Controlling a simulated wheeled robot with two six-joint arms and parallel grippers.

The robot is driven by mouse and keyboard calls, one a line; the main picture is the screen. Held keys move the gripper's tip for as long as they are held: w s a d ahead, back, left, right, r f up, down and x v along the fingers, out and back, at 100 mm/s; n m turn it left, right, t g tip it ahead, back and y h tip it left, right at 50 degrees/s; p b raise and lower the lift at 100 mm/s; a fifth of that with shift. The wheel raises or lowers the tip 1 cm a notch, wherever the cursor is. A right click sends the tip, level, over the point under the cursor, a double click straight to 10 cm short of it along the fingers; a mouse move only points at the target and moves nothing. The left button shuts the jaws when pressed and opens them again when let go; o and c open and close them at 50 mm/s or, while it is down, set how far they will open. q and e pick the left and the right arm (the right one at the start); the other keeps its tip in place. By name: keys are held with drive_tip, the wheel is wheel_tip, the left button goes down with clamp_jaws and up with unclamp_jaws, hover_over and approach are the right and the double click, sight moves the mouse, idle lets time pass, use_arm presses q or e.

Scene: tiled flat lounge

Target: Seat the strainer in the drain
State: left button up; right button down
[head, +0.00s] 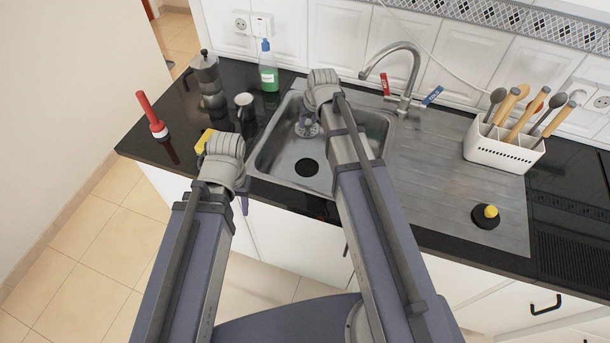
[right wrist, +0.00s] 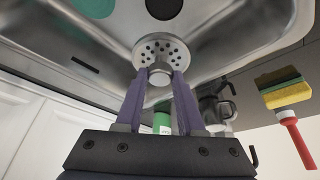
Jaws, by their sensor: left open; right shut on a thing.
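The strainer (right wrist: 163,50) is a round metal disc with holes and a knob. My right gripper (right wrist: 160,75) is shut on its knob. In the head view the strainer (head: 307,129) is over the sink basin, towards the back wall from the dark round drain (head: 307,168), and apart from it. The drain (right wrist: 163,8) also shows at the top edge of the right wrist view, beyond the strainer. In the head view my right gripper (head: 308,118) is partly hidden by its wrist. My left gripper (head: 244,203) is open at the front edge of the counter, its fingers mostly hidden.
The faucet (head: 404,72) rises behind. A black stopper (head: 486,216) and a utensil caddy (head: 503,150) are right.

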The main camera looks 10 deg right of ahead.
use_arm(q)
wheel_tip(320, 180, down, 10)
drive_tip(key=b, duration=0.8)
drive_tip(key=shift+f, duration=0.25)
use_arm(e)
wheel_tip(320, 180, down, 11)
drive_tip(key=shift+r+n, duration=0.2)
drive_tip(key=shift+n, duration=0.1)
use_arm(q)
wheel_tip(320, 180, down, 6)
drive_tip(key=b, duration=0.6)
drive_tip(key=shift+f, duration=0.15)
use_arm(e)
wheel_tip(320, 180, down, 6)
drive_tip(key=shift+f, duration=0.15)
use_arm(q)
drive_tip(key=shift+b, duration=0.3)
wheel_tip(320, 180, down, 4)
drive_tip(key=b, duration=0.3)
drive_tip(key=shift+r+b, duration=0.2)
drive_tip(key=shift+b, duration=0.1)
use_arm(e)
wheel_tip(320, 180, down, 4)
drive_tip(key=shift+r, duration=0.2)
drive_tip(key=shift+f, duration=0.15)
use_arm(q)
drive_tip(key=shift+f, duration=0.15)
use_arm(e)
drive_tip(key=c, duration=0.5)
unclamp_jaws()
